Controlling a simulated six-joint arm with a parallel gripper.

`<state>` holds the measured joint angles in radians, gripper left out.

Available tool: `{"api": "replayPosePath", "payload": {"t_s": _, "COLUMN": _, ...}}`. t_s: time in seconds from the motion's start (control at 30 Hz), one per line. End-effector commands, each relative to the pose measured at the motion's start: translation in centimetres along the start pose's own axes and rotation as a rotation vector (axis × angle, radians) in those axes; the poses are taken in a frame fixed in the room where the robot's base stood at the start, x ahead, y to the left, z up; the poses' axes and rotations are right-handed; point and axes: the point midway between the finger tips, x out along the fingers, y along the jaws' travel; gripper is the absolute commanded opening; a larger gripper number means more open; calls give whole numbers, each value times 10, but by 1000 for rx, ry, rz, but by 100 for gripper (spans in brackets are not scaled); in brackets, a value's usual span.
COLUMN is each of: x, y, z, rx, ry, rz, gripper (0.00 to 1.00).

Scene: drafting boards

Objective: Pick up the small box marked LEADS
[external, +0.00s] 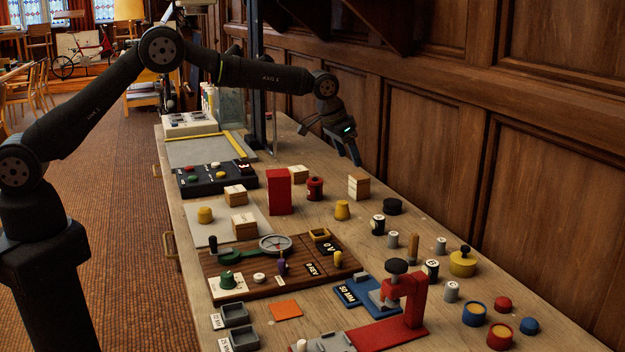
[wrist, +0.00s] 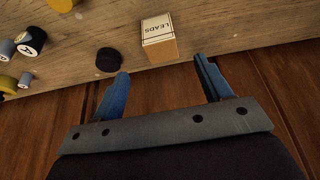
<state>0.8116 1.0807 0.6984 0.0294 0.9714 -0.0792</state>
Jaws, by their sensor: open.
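The small box marked LEADS (wrist: 160,38) is tan with a pale top label, and its lettering is readable in the wrist view. It stands on the wooden table, just beyond the gap between my fingertips. In the external view it appears to be the light wooden box (external: 358,188) near the wall side, though its label is not readable there. My gripper (external: 333,146) is open and empty, in the air above the table near the panelled wall. In the wrist view both blue fingers of my gripper (wrist: 163,69) are spread, apart from the box.
A black disc (external: 392,206) lies close to the box and also shows in the wrist view (wrist: 108,59). A dark red cylinder (external: 315,188) and a red block (external: 278,192) stand to its left. The panelled wall (external: 425,130) runs along the table's far edge.

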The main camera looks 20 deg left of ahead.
Motion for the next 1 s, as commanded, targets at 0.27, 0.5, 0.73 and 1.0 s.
{"api": "replayPosePath", "payload": {"t_s": 0.27, "x": 44, "y": 0, "z": 0, "rx": 1, "ry": 0, "rz": -1, "gripper": 71}}
{"api": "replayPosePath", "payload": {"t_s": 0.5, "x": 56, "y": -1, "z": 0, "rx": 1, "ry": 0, "rz": -1, "gripper": 71}}
{"api": "replayPosePath", "payload": {"t_s": 0.73, "x": 85, "y": -1, "z": -2, "rx": 1, "ry": 0, "rz": -1, "gripper": 71}}
{"api": "replayPosePath", "payload": {"t_s": 1.0, "x": 103, "y": -1, "z": -2, "rx": 2, "ry": 1, "rz": 0, "gripper": 71}}
